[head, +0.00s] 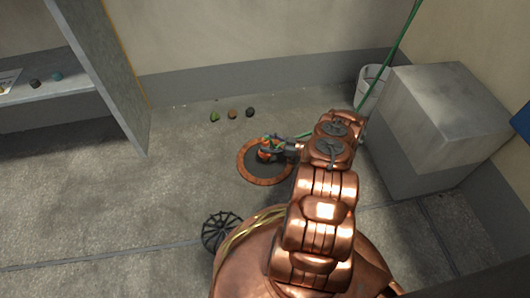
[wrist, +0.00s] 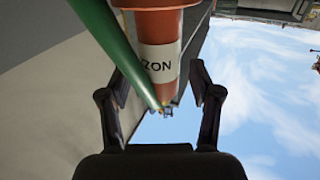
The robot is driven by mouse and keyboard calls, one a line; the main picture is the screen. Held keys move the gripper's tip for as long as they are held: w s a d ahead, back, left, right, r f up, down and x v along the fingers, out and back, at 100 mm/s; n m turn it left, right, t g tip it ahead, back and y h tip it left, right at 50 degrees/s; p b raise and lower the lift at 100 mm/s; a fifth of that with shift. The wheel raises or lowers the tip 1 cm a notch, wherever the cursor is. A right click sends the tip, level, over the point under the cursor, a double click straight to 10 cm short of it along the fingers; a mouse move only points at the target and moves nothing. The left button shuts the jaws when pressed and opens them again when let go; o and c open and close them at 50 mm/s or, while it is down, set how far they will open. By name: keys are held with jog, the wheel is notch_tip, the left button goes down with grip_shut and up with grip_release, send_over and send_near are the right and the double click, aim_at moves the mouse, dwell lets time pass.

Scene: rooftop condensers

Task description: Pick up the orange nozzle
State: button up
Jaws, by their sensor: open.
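The orange nozzle (wrist: 158,40) shows large at the top middle of the wrist view, with a white band of dark lettering, partly cut off by the frame. In the head view the orange nozzle (head: 266,154) is small and partly covered by my gripper, over a round dark mat with an orange rim (head: 250,176). My gripper (head: 279,149) is open, its fingers apart on either side of the nozzle in the wrist view (wrist: 160,92). I cannot tell whether either finger touches it. A green hose (wrist: 108,38) crosses in front of the nozzle's left side.
The green hose (head: 402,38) comes down from the upper right. A white bucket (head: 369,90) and a large grey block (head: 440,115) stand right of my arm. Several small lumps (head: 233,114) lie near the back wall. A grey shelf (head: 60,90) stands left; the left floor is clear.

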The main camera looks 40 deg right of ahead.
jog(key=shift+w+a+r, duration=0.1)
jog(key=shift+w+a, duration=0.2)
jog(key=shift+w, duration=0.05)
grip_shut()
dwell(0.3)
